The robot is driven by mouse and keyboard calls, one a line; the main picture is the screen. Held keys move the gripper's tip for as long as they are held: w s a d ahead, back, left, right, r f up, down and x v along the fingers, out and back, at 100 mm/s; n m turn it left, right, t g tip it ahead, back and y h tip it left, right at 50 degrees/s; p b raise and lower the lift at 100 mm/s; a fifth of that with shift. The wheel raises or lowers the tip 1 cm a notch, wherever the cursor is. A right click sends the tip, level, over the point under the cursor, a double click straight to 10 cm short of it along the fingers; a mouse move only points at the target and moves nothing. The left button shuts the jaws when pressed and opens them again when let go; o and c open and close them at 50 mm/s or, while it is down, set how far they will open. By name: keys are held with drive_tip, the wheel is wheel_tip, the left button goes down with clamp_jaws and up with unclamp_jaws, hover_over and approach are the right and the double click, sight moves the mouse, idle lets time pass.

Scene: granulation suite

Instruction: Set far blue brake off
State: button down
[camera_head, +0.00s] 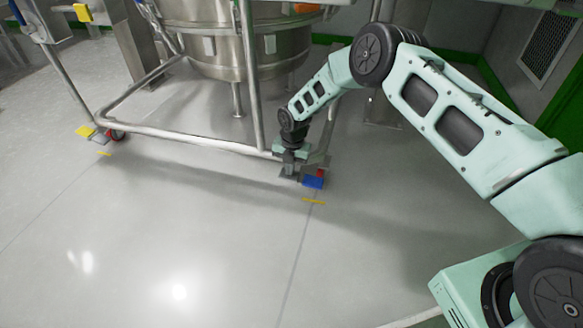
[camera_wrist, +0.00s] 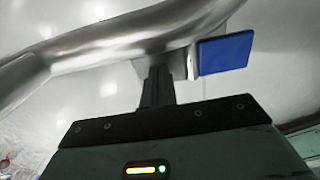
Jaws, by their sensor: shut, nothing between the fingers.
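A blue brake pedal (camera_head: 313,182) sits low at the right front corner of the tubular steel frame (camera_head: 200,141), close to the floor beside a red part of the caster. It also shows in the wrist view (camera_wrist: 225,53) as a flat blue plate right of the fingers. My gripper (camera_head: 289,172) points down just left of this pedal, close to the floor. In the wrist view my gripper's fingers (camera_wrist: 155,80) are together and empty, partly under the frame tube. Whether they touch the pedal or its bracket I cannot tell.
A steel vessel (camera_head: 235,50) stands inside the frame. Another yellow piece (camera_head: 82,12) and a blue piece (camera_head: 17,11) show at upper left. The front floor is clear.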

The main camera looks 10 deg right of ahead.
drive_tip(key=shift+w+a+f, duration=0.25)
drive_tip(key=shift+a+f, duration=0.2)
drive_tip(key=shift+f, duration=0.55)
drive_tip(key=shift+r, duration=0.1)
wheel_tip(320, 180, up, 8)
drive_tip(key=p, duration=0.4)
drive_tip(key=shift+d+f, duration=0.1)
drive_tip(key=shift+f, duration=0.1)
